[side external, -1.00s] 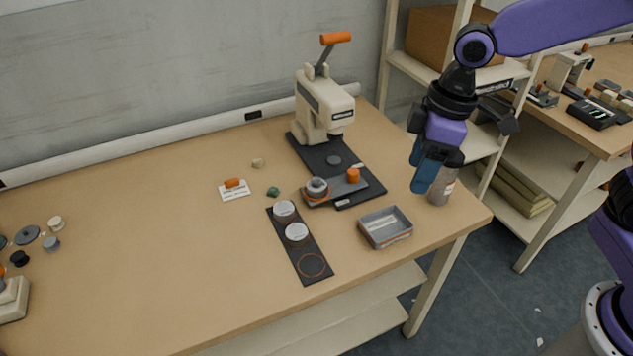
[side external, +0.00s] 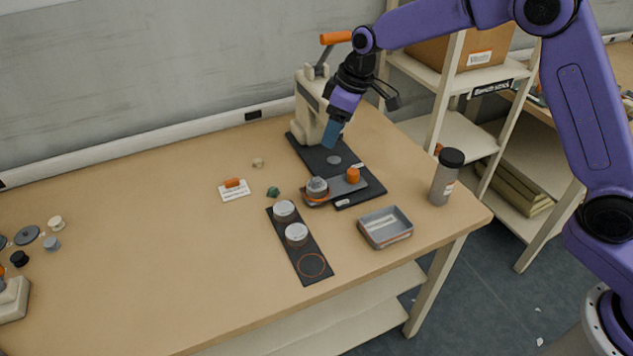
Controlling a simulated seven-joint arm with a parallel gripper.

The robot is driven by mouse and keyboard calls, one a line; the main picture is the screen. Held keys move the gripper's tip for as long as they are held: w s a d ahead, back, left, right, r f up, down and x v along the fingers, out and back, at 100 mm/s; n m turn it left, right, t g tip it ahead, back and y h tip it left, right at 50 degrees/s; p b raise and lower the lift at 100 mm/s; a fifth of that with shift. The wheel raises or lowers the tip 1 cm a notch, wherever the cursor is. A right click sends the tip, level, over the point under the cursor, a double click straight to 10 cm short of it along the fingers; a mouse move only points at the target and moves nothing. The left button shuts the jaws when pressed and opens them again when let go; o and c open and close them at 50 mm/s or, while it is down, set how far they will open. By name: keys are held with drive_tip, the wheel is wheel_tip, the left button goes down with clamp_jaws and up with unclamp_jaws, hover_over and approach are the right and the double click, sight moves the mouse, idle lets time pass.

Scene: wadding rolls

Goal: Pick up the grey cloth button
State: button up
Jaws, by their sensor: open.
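A small grey rounded piece (side external: 317,185), which looks like the grey cloth button, sits in an orange-ringed holder on a grey slide in front of the hand press (side external: 308,112). It is too small to make out its cloth. Another small grey piece (side external: 51,243) lies at the far left of the table. My gripper (side external: 331,136) is open and points down, its blue fingers above the press's black base. It appears higher than the ringed piece and apart from it. The fingers overlap in this view, so the gap between them is hidden.
A black strip (side external: 282,235) carries two white-topped round pots and an empty orange ring. A grey tray (side external: 386,228) and a dark-lidded bottle (side external: 446,178) stand at right. A green lump (side external: 273,191) and a small card (side external: 234,190) lie left of the press. The table's left middle is clear.

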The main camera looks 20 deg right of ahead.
hover_over(317, 180)
drive_tip(key=s, duration=0.1)
drive_tip(key=f, duration=0.6)
drive_tip(key=d+f, duration=0.1)
drive_tip(key=f, duration=0.3)
drive_tip(key=shift+s, duration=0.2)
drive_tip(key=shift+d+x, duration=0.2)
drive_tip(key=shift+x, duration=2.45)
drive_tip(key=shift+w, duration=0.1)
drive_tip(key=c, duration=0.9)
